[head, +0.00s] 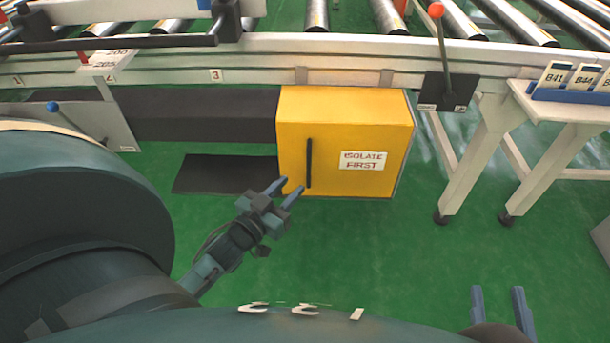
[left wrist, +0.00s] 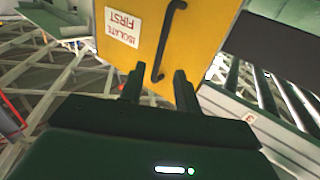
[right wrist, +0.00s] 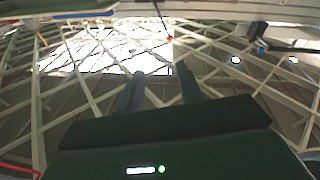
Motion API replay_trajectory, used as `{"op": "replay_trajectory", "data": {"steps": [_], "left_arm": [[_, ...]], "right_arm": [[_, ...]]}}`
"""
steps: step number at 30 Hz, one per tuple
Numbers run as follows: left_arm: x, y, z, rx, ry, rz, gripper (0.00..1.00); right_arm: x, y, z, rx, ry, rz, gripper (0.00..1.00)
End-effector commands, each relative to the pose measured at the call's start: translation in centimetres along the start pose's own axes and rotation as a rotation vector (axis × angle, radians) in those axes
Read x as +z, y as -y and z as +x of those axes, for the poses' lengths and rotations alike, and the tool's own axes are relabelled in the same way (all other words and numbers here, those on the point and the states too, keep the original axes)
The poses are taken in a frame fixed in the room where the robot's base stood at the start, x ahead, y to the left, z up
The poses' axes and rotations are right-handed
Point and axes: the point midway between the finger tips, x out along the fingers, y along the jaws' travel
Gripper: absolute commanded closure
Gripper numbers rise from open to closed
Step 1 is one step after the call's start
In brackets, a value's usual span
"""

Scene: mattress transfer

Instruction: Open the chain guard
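The chain guard (head: 345,115) is a yellow box with a white "ISOLATE FIRST" label, mounted under the conveyor rail; its front looks closed. A black vertical bar handle (head: 309,163) sits near the left edge of its front. The guard (left wrist: 200,35) and the handle (left wrist: 168,40) also show in the left wrist view. My left gripper (head: 284,191) is open, its fingers just below and left of the handle's lower end. In the left wrist view its fingers (left wrist: 157,82) stand apart with the handle's end between or just beyond them. My right gripper (head: 497,296) is open and empty, low at the right.
The roller conveyor (head: 240,45) runs across the back. An orange-knobbed lever (head: 442,50) stands right of the guard, and a blue-knobbed lever (head: 75,120) is at the left. A white table (head: 570,105) with label cards stands right. Green floor (head: 380,250) in front is clear.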

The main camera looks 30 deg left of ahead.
Motion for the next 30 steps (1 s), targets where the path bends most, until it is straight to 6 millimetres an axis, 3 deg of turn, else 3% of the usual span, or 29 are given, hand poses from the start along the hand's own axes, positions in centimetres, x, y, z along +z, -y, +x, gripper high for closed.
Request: {"op": "replay_trajectory", "data": {"steps": [6,12,23,30], "left_arm": [[0.1,0.0,4.2,0.0,-0.002,0.002,0.67],[0.1,0.0,6.2,0.0,0.001,0.002,0.67],[0.0,0.0,6.5,0.0,0.002,0.001,0.68],[0.0,0.0,6.5,0.0,0.002,0.001,0.88]], "right_arm": [[0.3,0.1,0.2,-0.001,-0.018,0.027,0.64],[0.1,0.1,0.3,-0.002,-0.025,0.044,0.64],[0.1,0.1,0.3,-0.002,-0.025,0.048,0.64],[0.0,0.2,0.3,-0.003,-0.026,0.048,0.64]]}}
